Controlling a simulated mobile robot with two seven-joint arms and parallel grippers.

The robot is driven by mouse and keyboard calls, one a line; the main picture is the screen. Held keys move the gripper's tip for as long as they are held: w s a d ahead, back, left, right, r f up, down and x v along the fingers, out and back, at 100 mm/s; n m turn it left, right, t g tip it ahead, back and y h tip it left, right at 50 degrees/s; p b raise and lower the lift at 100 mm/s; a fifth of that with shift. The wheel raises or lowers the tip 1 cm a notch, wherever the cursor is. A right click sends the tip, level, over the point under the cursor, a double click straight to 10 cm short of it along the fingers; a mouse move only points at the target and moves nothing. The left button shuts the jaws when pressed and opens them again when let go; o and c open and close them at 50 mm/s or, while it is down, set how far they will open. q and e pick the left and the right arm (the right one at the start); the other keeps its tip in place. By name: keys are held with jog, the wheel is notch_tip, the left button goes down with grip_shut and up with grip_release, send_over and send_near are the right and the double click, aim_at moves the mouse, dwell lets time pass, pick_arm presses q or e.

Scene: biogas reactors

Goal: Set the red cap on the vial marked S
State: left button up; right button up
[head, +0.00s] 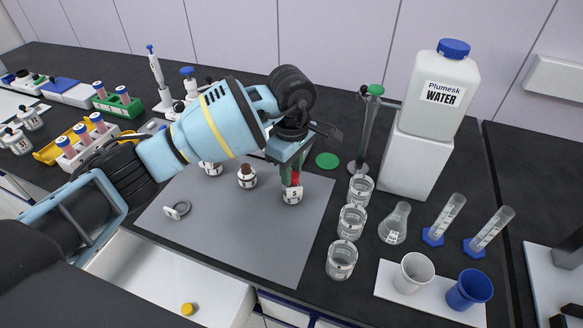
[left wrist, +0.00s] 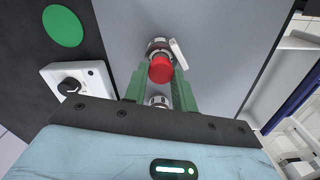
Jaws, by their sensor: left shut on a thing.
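The vial marked S (head: 292,196) is a small white-labelled vial standing upright on the grey mat (head: 230,225). My left gripper (head: 291,170) points down over it, with green fingers shut on the red cap (head: 296,179). The red cap shows just above the vial's top; I cannot tell whether the two touch. In the left wrist view the red cap (left wrist: 161,68) sits between the fingertips (left wrist: 160,80), with a vial partly hidden behind it. My right gripper is not in view.
A brown-topped vial (head: 247,177) and another vial (head: 211,168) stand left of vial S. Glass beakers (head: 351,222) line the mat's right side. A green disc (head: 327,160) lies behind. The mat's front is clear.

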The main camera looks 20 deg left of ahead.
pick_arm(q)
jog(key=shift+f, duration=0.1)
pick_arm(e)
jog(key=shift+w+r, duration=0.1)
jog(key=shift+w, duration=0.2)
pick_arm(q)
jog(key=shift+f, duration=0.25)
jog(key=shift+f, duration=0.3)
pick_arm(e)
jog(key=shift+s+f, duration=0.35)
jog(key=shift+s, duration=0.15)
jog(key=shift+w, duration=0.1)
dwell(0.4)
pick_arm(q)
jog(key=o, duration=0.9)
jog(key=shift+c, duration=0.2)
jog(key=shift+o, duration=0.7)
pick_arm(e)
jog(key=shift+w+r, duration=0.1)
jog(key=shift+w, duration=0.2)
pick_arm(q)
jog(key=o, duration=0.4)
jog(key=shift+r, duration=0.1)
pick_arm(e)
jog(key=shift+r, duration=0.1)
